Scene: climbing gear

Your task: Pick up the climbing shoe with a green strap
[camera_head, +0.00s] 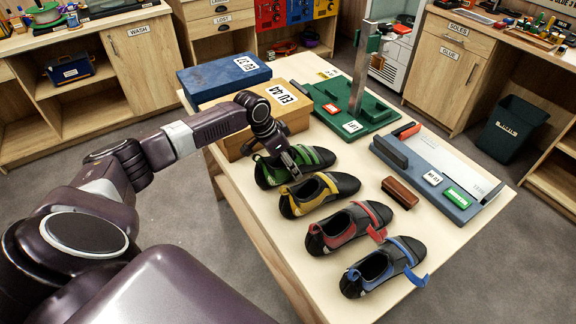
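The climbing shoe with a green strap (314,157) sits at the back of a row of dark shoes on the light wooden table (262,211). Its opening faces left and its toe points right. My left gripper (291,168) reaches down over this shoe from behind and left, with its fingers at the shoe's opening. The fingers and wrist hide part of the shoe. I cannot tell whether the fingers are apart or closed on it. My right gripper is out of view.
Shoes with yellow (327,183), red (337,225) and blue (385,268) straps stand in front. A brown brush (400,192) and blue measuring board (440,174) lie right. Behind are the EU 44 box (283,108), a blue box (225,75) and a green stand (375,112).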

